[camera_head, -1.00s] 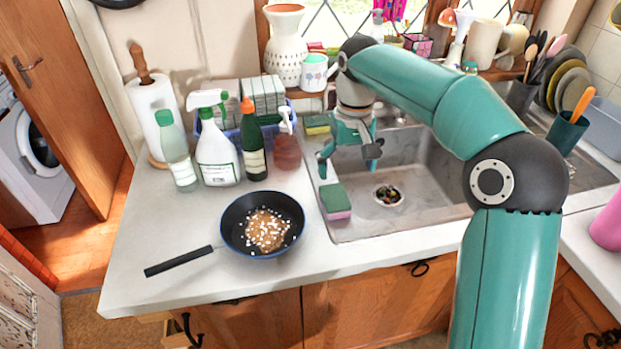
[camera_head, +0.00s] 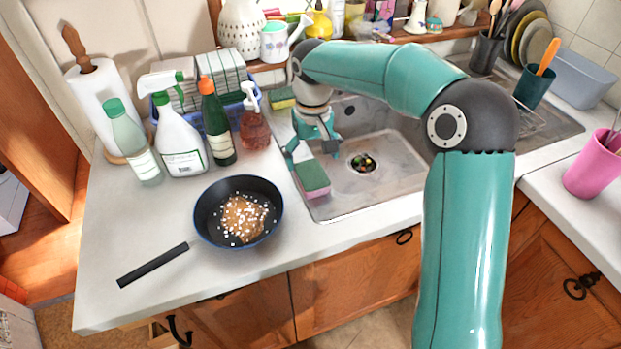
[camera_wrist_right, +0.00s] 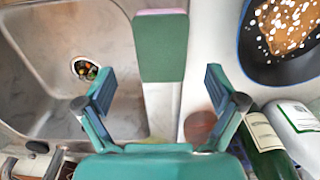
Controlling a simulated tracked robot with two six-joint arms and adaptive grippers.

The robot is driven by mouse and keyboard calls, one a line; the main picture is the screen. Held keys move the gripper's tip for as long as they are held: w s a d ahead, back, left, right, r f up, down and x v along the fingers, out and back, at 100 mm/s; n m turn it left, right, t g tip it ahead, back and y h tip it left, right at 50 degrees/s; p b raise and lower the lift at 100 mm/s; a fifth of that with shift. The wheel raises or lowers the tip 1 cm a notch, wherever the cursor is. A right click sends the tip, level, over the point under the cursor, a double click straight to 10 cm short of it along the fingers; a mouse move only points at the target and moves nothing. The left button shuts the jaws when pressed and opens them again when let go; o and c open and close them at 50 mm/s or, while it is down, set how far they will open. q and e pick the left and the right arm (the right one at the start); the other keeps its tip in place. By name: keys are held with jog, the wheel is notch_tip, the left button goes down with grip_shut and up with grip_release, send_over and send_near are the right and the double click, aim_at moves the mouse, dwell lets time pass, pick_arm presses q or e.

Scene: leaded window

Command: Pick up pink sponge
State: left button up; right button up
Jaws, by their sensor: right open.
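The pink sponge (camera_head: 316,191) has a green scouring top and lies on the front left rim of the sink. In the right wrist view the sponge (camera_wrist_right: 161,48) shows mostly its green face, with a pink strip at its far end. My right gripper (camera_head: 312,163) is open and empty, just behind the sponge in the head view. In the right wrist view the open fingers (camera_wrist_right: 160,90) stand on either side of the sponge's line, with the sponge ahead of them. My left gripper is not in view.
A frying pan (camera_head: 213,222) with food stands left of the sponge. Another sponge (camera_head: 281,99) lies at the sink's back left. The sink basin (camera_head: 385,160) is right.

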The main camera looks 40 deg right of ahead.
aim_at(311, 173)
jog(key=shift+a+f+p, duration=0.1)
jog(key=shift+f+p, duration=0.3)
jog(key=shift+f, duration=2.45)
jog(key=c, duration=0.8)
